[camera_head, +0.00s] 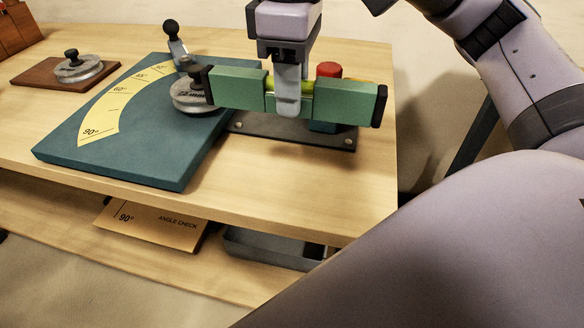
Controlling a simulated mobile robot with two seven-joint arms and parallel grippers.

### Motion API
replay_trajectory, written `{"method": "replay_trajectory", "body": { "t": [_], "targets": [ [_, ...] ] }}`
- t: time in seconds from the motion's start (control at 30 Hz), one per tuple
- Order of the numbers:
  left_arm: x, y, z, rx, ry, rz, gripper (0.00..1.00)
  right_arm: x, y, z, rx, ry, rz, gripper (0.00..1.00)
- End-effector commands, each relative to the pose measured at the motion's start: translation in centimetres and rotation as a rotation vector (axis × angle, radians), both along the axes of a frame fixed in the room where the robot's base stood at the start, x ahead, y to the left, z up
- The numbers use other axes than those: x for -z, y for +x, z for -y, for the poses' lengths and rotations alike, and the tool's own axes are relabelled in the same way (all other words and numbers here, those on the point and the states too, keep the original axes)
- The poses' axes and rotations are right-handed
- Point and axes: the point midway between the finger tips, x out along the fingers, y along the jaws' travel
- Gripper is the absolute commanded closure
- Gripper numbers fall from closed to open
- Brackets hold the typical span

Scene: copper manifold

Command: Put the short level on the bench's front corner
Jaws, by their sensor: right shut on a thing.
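The short level is a green bar (238,86) with black end caps and a yellow-green vial near its middle. My right gripper (288,100) comes down from the top and is shut on the level at its middle. The level is held roughly level above the bench, in front of a dark metal plate; the exact gap below it is hard to tell. The wooden bench (300,190) has its front right corner bare, below and to the right of the level. My left gripper is not in view.
A teal angle board (150,160) with a yellow scale lies left of the level, bearing a round metal weight (188,97). A red-topped item (328,70) stands behind the level. Another weight (78,68) sits on a brown board. A lower shelf holds a grey tray (270,250) and an angle-check card (155,228).

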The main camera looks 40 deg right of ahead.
Motion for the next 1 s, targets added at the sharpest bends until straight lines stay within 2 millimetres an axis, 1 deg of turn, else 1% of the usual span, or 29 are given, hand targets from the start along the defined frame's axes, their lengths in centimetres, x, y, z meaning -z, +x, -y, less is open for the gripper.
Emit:
{"method": "replay_trajectory", "body": {
  "t": [0.03, 0.2, 0.3, 0.4, 0.57, 0.8, 0.87, 1.0],
  "targets": [
    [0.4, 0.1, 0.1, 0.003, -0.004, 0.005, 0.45, 1.7, 0.0, 0.0, 0.000, 0.001, -0.003, 1.00],
    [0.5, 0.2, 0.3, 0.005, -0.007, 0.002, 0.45, 5.6, -0.1, 0.1, 0.002, -0.001, -0.003, 1.00],
    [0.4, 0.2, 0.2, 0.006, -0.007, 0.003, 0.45, 7.3, -0.1, 0.0, 0.001, -0.001, -0.002, 1.00],
    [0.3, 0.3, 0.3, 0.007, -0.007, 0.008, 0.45, 8.3, 0.0, 0.0, 0.002, -0.001, 0.001, 1.00],
    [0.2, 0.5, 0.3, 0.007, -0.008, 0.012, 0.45, 9.3, 0.0, 0.0, 0.002, -0.001, 0.001, 1.00],
    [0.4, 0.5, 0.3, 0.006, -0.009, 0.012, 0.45, 12.7, -0.1, 0.0, 0.001, -0.001, -0.001, 1.00],
    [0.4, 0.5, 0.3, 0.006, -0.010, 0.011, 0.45, 13.0, 0.0, 0.0, 0.001, 0.001, 0.002, 1.00],
    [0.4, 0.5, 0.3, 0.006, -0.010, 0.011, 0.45, 12.9, 0.0, 0.0, 0.001, 0.001, 0.003, 1.00]
  ]
}}
